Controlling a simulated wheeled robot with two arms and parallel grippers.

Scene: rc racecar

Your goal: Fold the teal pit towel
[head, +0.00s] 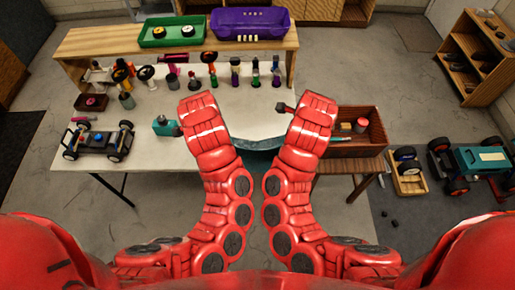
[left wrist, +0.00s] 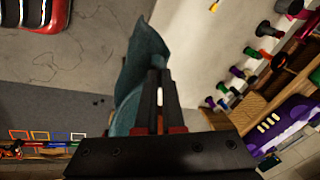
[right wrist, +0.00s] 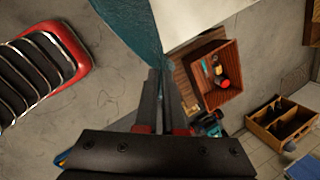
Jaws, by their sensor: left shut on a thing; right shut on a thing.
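The teal towel (head: 258,158) shows between my arms at the front edge of the white table, with a strip seeming to hang below the edge. My arms hide much of it in the head view. In the left wrist view my left gripper (left wrist: 160,78) is shut on the towel (left wrist: 145,50), whose cloth rises past the fingertips. In the right wrist view my right gripper (right wrist: 160,78) is shut at the lower end of the towel (right wrist: 128,22). The fingertips are hidden in the head view.
The white table (head: 150,95) holds a small car chassis (head: 97,142), a teal box (head: 166,126) and several upright tools. A green tray (head: 172,31) and purple crate (head: 250,23) stand on the back shelf. A brown wooden bin (head: 357,130) is right of my right arm.

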